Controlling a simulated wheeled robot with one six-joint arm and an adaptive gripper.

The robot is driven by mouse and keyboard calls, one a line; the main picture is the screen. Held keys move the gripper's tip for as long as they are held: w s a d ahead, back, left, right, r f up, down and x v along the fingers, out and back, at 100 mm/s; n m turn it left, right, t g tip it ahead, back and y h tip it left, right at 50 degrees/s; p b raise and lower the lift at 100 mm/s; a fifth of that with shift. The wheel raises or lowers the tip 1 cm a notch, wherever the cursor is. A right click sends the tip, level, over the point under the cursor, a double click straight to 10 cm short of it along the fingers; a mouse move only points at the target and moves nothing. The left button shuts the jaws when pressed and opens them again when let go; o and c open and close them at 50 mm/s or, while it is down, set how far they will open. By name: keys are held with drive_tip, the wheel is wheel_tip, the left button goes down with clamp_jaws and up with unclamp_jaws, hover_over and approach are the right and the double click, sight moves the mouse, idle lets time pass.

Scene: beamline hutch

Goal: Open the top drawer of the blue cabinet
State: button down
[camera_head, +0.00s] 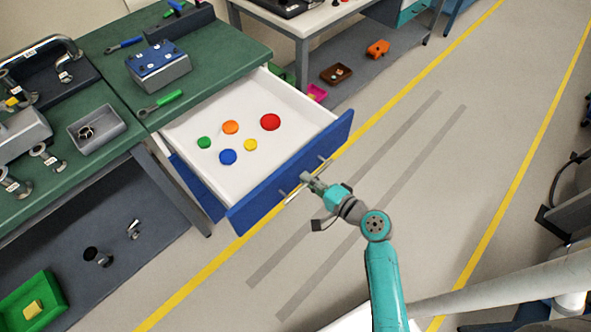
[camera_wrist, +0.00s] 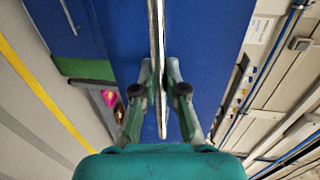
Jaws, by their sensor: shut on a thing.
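The blue cabinet (camera_head: 195,187) stands under the green worktop. Its top drawer (camera_head: 292,143) is pulled far out, and its white inside shows. The blue drawer front (camera_head: 258,210) faces my arm and also fills much of the wrist view (camera_wrist: 215,60). My gripper (camera_head: 308,180) is at the drawer's metal handle (camera_head: 290,197). In the wrist view my gripper (camera_wrist: 160,85) has one finger on each side of the long handle bar (camera_wrist: 156,40) and is shut on it.
Several coloured discs, including a red disc (camera_head: 270,122) and a blue disc (camera_head: 228,157), lie in the drawer. The green worktop (camera_head: 215,60) holds tools and a blue-topped box (camera_head: 158,65). The floor (camera_head: 400,140) right of the drawer is clear, with yellow lines.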

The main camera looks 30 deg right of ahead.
drive_tip(key=shift+f+v, duration=0.2)
drive_tip(key=shift+v, duration=0.85)
drive_tip(key=shift+f+v, duration=0.2)
drive_tip(key=shift+v, duration=0.8)
drive_tip(key=shift+s, duration=0.1)
drive_tip(key=c, duration=1.2)
unclamp_jaws()
drive_tip(key=v, duration=1.2)
